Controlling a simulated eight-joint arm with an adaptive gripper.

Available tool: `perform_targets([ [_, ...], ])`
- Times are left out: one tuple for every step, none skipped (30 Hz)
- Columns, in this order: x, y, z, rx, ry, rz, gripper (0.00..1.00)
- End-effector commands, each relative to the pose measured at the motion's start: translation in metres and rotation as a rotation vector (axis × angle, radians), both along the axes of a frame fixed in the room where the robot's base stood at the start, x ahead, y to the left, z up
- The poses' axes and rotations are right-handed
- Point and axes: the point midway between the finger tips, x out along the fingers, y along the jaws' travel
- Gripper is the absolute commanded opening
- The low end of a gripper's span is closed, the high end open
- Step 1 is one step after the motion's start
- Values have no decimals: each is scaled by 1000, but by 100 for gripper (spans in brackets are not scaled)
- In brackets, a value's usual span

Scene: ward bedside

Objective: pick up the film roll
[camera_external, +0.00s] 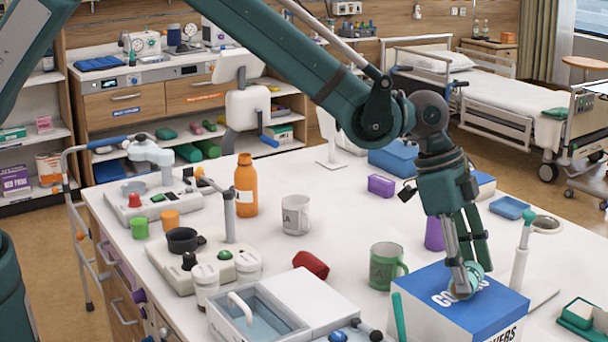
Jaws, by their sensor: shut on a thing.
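My gripper (467,284) points down over the blue-topped box (425,308) at the front right of the white table. Its fingers are shut on a small pale teal roll (475,269), which looks like the film roll. The fingers hide much of it. The roll is at the box's blue top; I cannot tell whether it rests on it or is just above it.
A green mug (384,266) and a teal stick (399,318) are left of the box. A purple cup (434,234) stands behind it. A white stand (520,262) and a green tray (580,318) are to the right. A red cup (311,265) lies further left.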

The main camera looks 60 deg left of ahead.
Motion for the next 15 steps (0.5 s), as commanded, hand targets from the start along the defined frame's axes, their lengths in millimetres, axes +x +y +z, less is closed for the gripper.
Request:
perform_targets([
  [0, 0, 0, 0, 0, 0, 28],
  [0, 0, 0, 0, 0, 0, 28],
  [0, 0, 0, 0, 0, 0, 28],
  [0, 0, 0, 0, 0, 0, 28],
  [0, 0, 0, 0, 0, 0, 28],
  [0, 0, 1, 0, 0, 0, 28],
  [0, 0, 1, 0, 0, 0, 28],
  [0, 0, 2, 0, 0, 0, 28],
  [0, 0, 3, 0, 0, 0, 27],
  [0, 0, 4, 0, 0, 0, 27],
  [0, 0, 6, 0, 0, 0, 27],
  [0, 0, 8, 0, 0, 0, 27],
  [0, 0, 10, 0, 0, 0, 27],
  [0, 0, 13, 0, 0, 0, 27],
  [0, 0, 17, 0, 0, 0, 27],
])
